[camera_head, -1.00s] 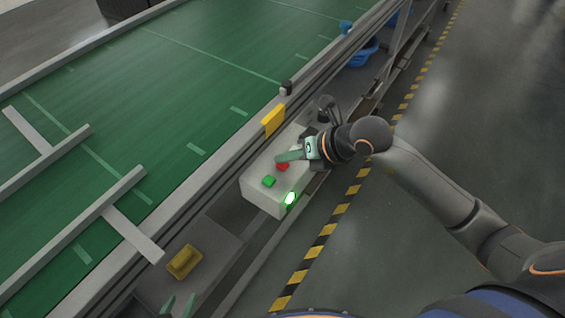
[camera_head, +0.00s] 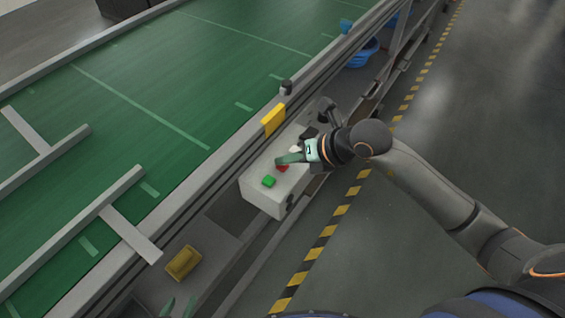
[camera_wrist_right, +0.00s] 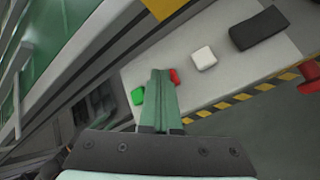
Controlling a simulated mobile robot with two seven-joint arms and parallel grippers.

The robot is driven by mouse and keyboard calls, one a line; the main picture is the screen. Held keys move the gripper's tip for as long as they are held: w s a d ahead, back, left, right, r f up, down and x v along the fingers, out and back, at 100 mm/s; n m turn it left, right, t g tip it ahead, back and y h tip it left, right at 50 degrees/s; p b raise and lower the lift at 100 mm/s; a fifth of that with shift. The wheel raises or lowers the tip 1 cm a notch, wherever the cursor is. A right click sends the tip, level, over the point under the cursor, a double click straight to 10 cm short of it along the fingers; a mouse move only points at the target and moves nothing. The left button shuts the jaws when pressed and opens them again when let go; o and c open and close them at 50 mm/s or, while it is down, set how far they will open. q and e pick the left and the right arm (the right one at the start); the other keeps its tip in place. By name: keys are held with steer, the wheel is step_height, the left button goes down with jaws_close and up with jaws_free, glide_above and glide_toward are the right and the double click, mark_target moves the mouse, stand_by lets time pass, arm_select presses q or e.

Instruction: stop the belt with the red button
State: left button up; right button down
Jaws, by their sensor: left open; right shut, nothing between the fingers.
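The red button (camera_head: 282,167) is on top of the light grey control box (camera_head: 262,197), beside a green button (camera_head: 269,181). My right gripper (camera_head: 281,160) is shut and empty, its fingertips over or against the red button; I cannot tell whether they touch. In the right wrist view the shut fingers (camera_wrist_right: 159,78) partly hide the red button (camera_wrist_right: 175,76). The green belt (camera_head: 150,75) runs behind the box. My left gripper (camera_head: 179,308) is open at the bottom edge, with only its fingertips in view.
A white button (camera_wrist_right: 204,58) and a dark block (camera_wrist_right: 258,28) are also on the box. A yellow plate (camera_head: 273,120) stands at the rail behind it. A yellow object (camera_head: 183,262) lies on a grey ledge. The floor beyond the striped line is clear.

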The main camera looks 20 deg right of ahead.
mark_target(286, 170)
stand_by(0.3)
steer(key=shift+r+p, duration=0.75)
steer(key=shift+r, duration=0.05)
steer(key=shift+r, duration=0.1)
step_height(286, 170, up, 5)
steer(key=p, duration=0.4)
stand_by(0.4)
